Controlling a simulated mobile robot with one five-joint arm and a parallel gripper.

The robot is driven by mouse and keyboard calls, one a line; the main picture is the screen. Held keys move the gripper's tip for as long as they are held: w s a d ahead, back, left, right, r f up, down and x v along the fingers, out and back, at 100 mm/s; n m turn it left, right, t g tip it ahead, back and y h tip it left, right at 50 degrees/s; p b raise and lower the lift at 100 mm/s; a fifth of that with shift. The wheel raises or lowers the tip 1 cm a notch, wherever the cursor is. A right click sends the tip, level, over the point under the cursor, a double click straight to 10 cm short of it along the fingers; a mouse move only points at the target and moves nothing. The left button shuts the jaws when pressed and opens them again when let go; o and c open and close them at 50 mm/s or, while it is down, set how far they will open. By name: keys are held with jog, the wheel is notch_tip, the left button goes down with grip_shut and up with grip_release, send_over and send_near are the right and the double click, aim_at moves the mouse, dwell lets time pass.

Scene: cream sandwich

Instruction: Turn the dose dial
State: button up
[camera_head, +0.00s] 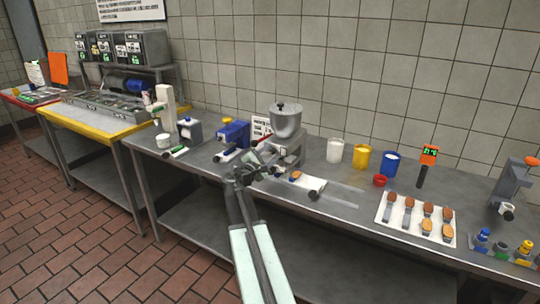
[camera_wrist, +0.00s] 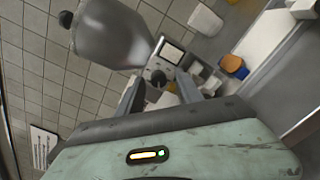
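The filling machine has a grey metal hopper (camera_head: 286,120) and stands at the middle of the bench. The hopper also shows tilted in the wrist view (camera_wrist: 112,38). A small dark round knob (camera_wrist: 158,77), which looks like the dose dial, sits on the machine's front below a pale square panel (camera_wrist: 172,52). My gripper (camera_head: 254,166) is in front of the machine. In the wrist view its two grey fingers (camera_wrist: 160,90) are apart, one on each side of the knob's line of sight. I cannot tell whether they touch it. The dial is hidden in the head view.
A blue device (camera_head: 233,134) stands left of the machine. A white board with a biscuit (camera_head: 296,175) lies just right of my gripper. White (camera_head: 335,150), yellow (camera_head: 361,158) and blue (camera_head: 389,164) cups stand farther right, behind a tray of biscuits (camera_head: 382,211).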

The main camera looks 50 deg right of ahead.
jog(key=v, duration=0.7)
jog(key=shift+a, duration=0.4)
